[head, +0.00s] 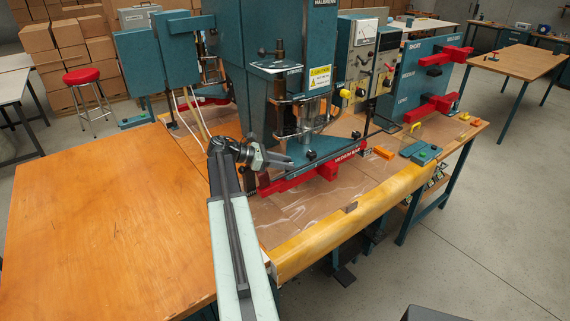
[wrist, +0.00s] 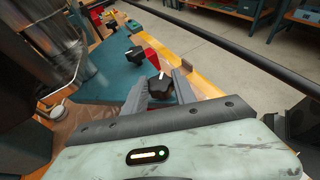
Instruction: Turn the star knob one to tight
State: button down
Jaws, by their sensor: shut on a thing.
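A black star knob (wrist: 159,87) with a white mark on top sits on the blue-green base plate between the fingers of my gripper (wrist: 162,80) in the wrist view. The fingers are closed on its sides. A second black star knob (wrist: 135,55) stands farther along the plate, clear of the fingers; it also shows in the head view (head: 311,155). In the head view my gripper (head: 288,161) reaches in from the left, low over the front of the welding machine (head: 320,145). The held knob is hard to make out there.
A red medium bar (head: 300,178) lies along the machine's front edge. The machine's column and metal cylinder (wrist: 45,50) stand close on the left in the wrist view. A yellow rounded edge (head: 350,215) borders the table. The wooden table top (head: 100,225) at left is bare.

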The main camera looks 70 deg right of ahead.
jog(key=m+g+y, duration=0.1)
jog(key=m+y, duration=0.2)
jog(key=shift+w+d+g, duration=0.15)
jog(key=shift+d+g, duration=0.15)
jog(key=shift+g, duration=0.1)
jog(key=shift+m+y, duration=0.8)
jog(key=shift+y, duration=0.4)
jog(key=shift+a, duration=0.1)
jog(key=c, duration=1)
grip_release()
